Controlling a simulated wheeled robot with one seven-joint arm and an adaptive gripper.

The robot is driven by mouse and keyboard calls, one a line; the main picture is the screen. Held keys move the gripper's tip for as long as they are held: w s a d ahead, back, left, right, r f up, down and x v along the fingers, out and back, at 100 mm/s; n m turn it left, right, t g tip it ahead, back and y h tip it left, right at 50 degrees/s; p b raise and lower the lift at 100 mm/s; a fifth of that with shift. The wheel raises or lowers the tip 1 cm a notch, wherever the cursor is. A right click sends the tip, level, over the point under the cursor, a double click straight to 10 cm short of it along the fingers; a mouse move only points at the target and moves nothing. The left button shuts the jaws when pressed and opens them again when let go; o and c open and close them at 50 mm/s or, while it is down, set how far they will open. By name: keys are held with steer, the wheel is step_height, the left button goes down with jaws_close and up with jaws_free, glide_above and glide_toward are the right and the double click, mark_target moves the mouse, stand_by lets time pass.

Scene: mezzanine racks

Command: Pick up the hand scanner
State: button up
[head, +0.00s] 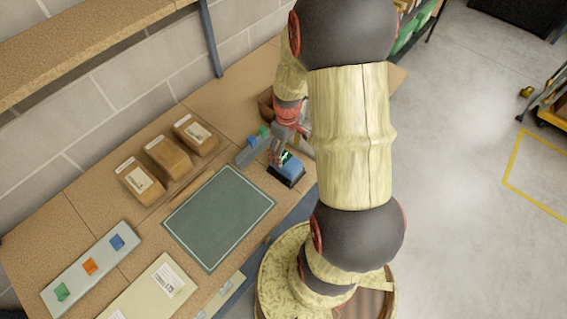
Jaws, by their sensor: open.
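My gripper (276,154) reaches down over the back right part of the bench, below its red wrist. Its jaws are open, though the fingers look small and partly overlap what is behind them. A blue object with a dark base (288,171) sits on the bench just below and right of the fingers. A small green patch shows at its top. It may be the hand scanner, but its shape is too small and too covered to be sure. I cannot tell whether the fingers touch it.
A green mat (219,217) lies clear on the bench. Several brown boxes (167,157) stand along the wall. A grey strip (91,268) with coloured blocks and a labelled envelope (150,291) lie at lower left. A shelf (85,45) overhangs the back. My arm hides the bench's right part.

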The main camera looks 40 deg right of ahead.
mark_target(286, 159)
steer(key=shift+f+b, duration=0.3)
steer(key=shift+f, duration=3.1)
steer(key=shift+f, duration=0.25)
steer(key=c, duration=1.5)
steer(key=shift+r, duration=0.1)
